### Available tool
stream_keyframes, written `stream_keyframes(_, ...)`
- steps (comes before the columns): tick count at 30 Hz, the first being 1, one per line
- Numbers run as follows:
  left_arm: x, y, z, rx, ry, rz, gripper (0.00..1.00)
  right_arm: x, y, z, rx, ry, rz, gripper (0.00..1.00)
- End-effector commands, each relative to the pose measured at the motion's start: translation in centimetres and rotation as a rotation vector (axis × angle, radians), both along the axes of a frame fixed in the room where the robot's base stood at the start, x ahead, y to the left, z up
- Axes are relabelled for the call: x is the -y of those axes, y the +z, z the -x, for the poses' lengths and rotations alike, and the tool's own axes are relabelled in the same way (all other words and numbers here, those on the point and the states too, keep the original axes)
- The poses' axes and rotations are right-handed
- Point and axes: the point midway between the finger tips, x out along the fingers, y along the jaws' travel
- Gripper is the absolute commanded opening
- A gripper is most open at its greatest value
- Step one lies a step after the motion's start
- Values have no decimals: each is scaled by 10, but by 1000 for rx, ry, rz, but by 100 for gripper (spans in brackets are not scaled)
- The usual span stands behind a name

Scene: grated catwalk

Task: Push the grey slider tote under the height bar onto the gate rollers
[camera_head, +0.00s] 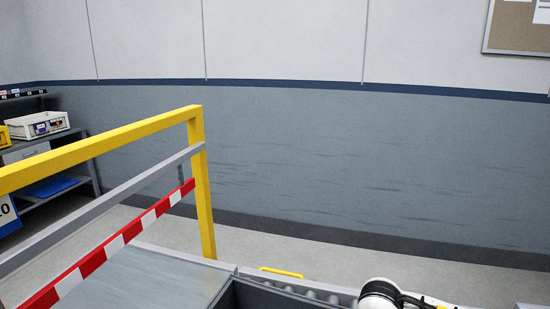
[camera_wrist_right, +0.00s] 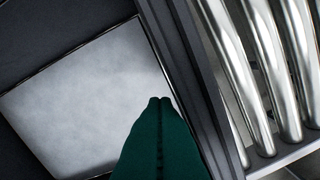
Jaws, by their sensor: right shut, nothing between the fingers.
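The dark grey tote (camera_head: 262,297) shows only by its rim corner at the bottom middle of the head view. It stands to the right of the yellow gate frame (camera_head: 203,180), with a smooth grey plate between. The red-and-white height bar (camera_head: 122,238) slants across the frame. In the right wrist view my right gripper (camera_wrist_right: 160,101) has its green fingers shut and empty, in front of a pale panel with dark surrounds, beside a dark wall, likely the tote's (camera_wrist_right: 185,75). Whether the fingers touch it I cannot tell. My left gripper is out of view.
Metal rollers (camera_head: 312,294) run beside the tote and show large in the right wrist view (camera_wrist_right: 266,60). The smooth grey plate (camera_head: 150,281) lies under the height bar. A yellow handle-like piece (camera_head: 282,272) sits behind the rollers. Shelves with a white bin (camera_head: 38,125) stand far left.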

Motion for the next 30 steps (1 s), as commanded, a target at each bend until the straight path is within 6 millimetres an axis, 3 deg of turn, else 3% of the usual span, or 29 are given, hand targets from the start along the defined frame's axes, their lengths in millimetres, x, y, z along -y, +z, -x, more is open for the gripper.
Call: stream_keyframes(30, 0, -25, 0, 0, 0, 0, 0, 90, -1, 25, 0, -3, 1, 0)
